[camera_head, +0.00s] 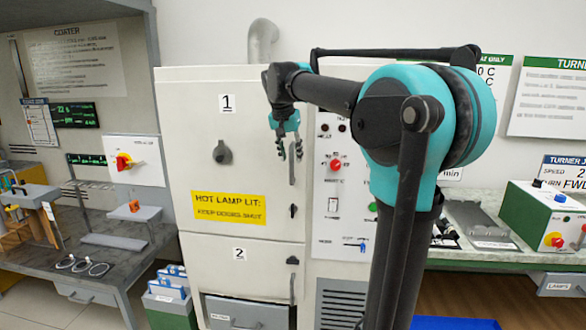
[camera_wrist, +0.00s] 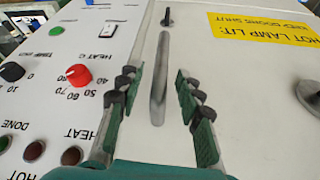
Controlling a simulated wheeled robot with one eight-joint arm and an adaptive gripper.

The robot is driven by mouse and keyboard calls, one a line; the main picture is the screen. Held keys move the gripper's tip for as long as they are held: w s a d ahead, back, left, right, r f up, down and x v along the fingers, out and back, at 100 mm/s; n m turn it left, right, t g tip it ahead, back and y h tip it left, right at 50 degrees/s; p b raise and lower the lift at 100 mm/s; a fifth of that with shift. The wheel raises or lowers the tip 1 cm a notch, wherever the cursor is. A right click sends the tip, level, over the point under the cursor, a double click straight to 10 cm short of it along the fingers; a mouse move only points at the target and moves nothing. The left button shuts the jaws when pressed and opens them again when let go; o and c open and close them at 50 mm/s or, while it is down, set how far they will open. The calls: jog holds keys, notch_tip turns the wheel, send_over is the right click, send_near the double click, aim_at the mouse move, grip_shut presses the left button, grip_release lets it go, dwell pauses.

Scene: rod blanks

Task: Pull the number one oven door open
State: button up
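The number one oven door (camera_head: 190,150) is the upper cream door, marked 1, and looks shut. It bears a dark round knob (camera_head: 222,152) and a yellow hot lamp sign (camera_head: 228,207). Its grey upright bar handle (camera_wrist: 160,85) is near the door's right edge, with a small black latch (camera_head: 293,211) below it. My gripper (camera_head: 290,150) is in front of the handle. In the wrist view, which is upside down, my gripper (camera_wrist: 158,88) is open, with one finger on each side of the handle. Gaps show between the fingers and the bar; the depth is unclear.
Door 2 (camera_head: 230,265) is below, with its own handle (camera_head: 292,289). A control panel (camera_head: 340,200) with a red knob (camera_wrist: 79,75) stands right beside the door. A bench (camera_head: 130,270) with fixtures stands left. My arm hides part of the panel.

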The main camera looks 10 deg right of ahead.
aim_at(293, 167)
jog(key=x, duration=0.6)
grip_shut()
jog(key=shift+r, duration=0.1)
dwell(0.5)
